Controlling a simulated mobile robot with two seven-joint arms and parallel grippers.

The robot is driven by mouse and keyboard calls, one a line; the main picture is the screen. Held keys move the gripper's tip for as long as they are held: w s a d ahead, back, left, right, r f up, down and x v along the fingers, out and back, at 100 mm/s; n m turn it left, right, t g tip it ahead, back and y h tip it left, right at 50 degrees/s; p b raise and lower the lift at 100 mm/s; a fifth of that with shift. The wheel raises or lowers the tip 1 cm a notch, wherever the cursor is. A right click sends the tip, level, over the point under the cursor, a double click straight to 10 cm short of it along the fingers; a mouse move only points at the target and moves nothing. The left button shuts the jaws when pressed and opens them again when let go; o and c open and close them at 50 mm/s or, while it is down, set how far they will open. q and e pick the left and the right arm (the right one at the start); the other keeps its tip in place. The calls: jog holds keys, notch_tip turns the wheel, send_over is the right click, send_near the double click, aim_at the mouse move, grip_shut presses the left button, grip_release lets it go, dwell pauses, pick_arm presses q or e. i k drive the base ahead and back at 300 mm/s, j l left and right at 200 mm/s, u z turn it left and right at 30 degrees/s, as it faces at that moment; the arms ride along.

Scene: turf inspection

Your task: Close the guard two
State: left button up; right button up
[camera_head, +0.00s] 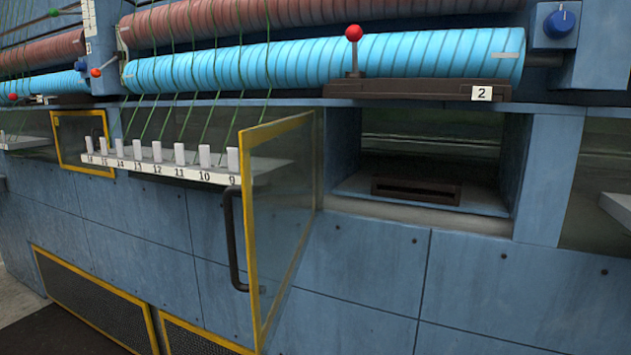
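The guard (251,225) is a clear panel in a yellow frame, standing open and swung out from the blue machine front. Its far edge meets the machine just left of an open recess (425,215). Its near edge points towards me and carries a dark vertical handle (232,240). A label with the number 2 (482,93) is on the dark bar above the recess. Neither of my grippers is in view.
Inside the recess lies a dark slotted block (415,192). A red-knobbed lever (354,36) stands above. A numbered shelf with white blocks (165,168) and green threads is left of the guard. Another yellow-framed panel (72,113) is further left.

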aim_at(305, 181)
jog(key=i+j+z, duration=0.1)
jog(key=j+z, duration=0.15)
jog(key=j, duration=0.2)
jog(key=j+z, duration=0.45)
jog(key=j, duration=0.7)
